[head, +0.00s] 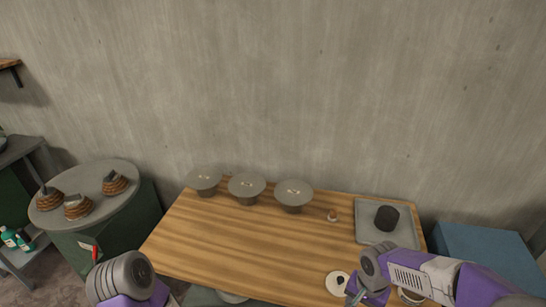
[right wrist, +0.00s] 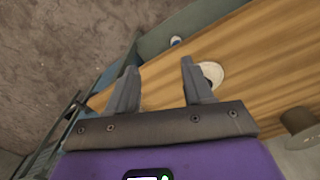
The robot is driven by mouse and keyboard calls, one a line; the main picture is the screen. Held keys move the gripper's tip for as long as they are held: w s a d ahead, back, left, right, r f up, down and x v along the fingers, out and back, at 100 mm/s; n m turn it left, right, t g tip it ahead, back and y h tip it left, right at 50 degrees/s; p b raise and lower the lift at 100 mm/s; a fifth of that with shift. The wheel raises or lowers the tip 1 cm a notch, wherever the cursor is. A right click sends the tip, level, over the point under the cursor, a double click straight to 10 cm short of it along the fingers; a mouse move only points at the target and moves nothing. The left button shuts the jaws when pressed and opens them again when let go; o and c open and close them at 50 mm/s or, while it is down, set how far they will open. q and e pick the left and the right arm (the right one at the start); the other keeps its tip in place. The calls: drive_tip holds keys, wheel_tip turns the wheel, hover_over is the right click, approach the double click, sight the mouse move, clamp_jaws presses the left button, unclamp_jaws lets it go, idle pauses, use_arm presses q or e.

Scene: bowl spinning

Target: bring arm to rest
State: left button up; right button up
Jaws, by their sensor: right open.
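My right arm (head: 425,275) reaches in from the right in the head view. Its gripper (head: 355,296) is low in that view, over the table's front part. In the right wrist view the right gripper (right wrist: 158,66) has its two fingers wide apart with nothing between them. A pale disc with a dark centre (head: 334,279) lies beside it on the wooden table (head: 225,238); it also shows partly behind one finger in the right wrist view (right wrist: 215,73). My left arm (head: 122,276) shows at the lower left; its fingers are cut off by the bottom edge.
Three grey, wide-rimmed pieces (head: 247,184) stand along the table's back. A grey tray (head: 367,236) with a black cylinder (head: 387,217) is at the right. A round stand (head: 110,201) with brown pieces is at the left. The table's middle is clear.

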drive_tip(key=s+a+f+n+y, duration=0.1)
drive_tip(key=s+a+f, duration=0.2)
drive_tip(key=f, duration=0.5)
drive_tip(key=s+a+f+n+y, duration=0.1)
drive_tip(key=s+a+f, duration=0.3)
drive_tip(key=f, duration=0.4)
drive_tip(key=s+a+f+n+y, duration=0.2)
drive_tip(key=s+a+f, duration=0.1)
drive_tip(key=a+f, duration=0.3)
wheel_tip(320, 180, down, 2)
drive_tip(key=shift+s+n+t, duration=0.3)
drive_tip(key=shift+s, duration=0.05)
